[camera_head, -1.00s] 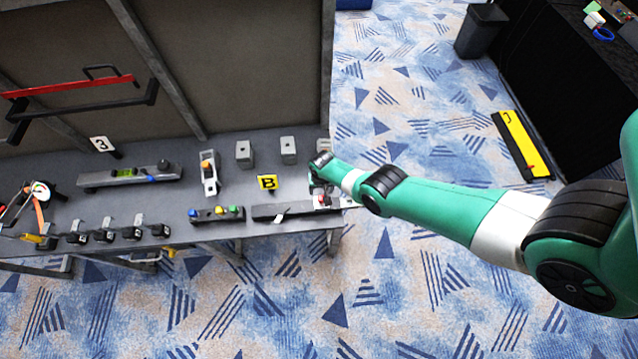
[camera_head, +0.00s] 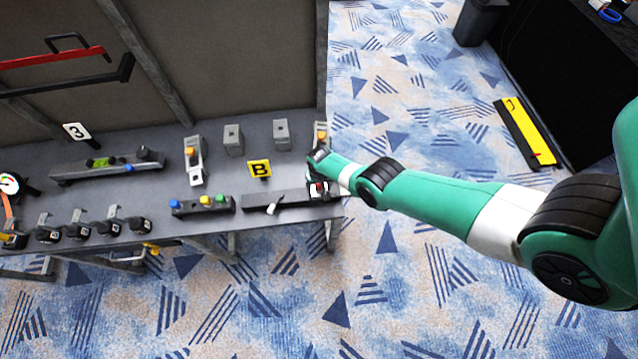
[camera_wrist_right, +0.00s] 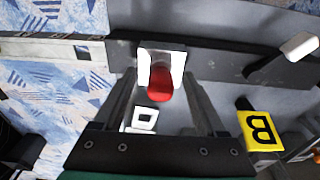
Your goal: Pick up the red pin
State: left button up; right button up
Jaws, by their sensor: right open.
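The red pin (camera_wrist_right: 160,84) shows in the right wrist view, in front of a white plate on a dark bar, between the two fingers of my right gripper (camera_wrist_right: 158,95). The fingers stand apart on either side of it, and I cannot tell whether either touches it. In the head view the red pin (camera_head: 318,186) is a small spot at the right end of the dark bar (camera_head: 290,200), by the table's right edge. There my right gripper (camera_head: 316,180) is over it and partly hides it. My left gripper is not in view.
A yellow B sign (camera_head: 259,169) stands behind the bar. A strip with blue, yellow and green knobs (camera_head: 203,205) lies to its left. Grey blocks (camera_head: 233,139) stand at the back, near the panel. Several black clamps (camera_head: 80,230) line the table's front left.

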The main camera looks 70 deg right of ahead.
grip_shut()
dwell(0.4)
notch_tip(320, 180, up, 10)
jog(key=p, duration=1)
jog(key=shift+r+p, duration=0.15)
jog(key=shift+p, duration=0.15)
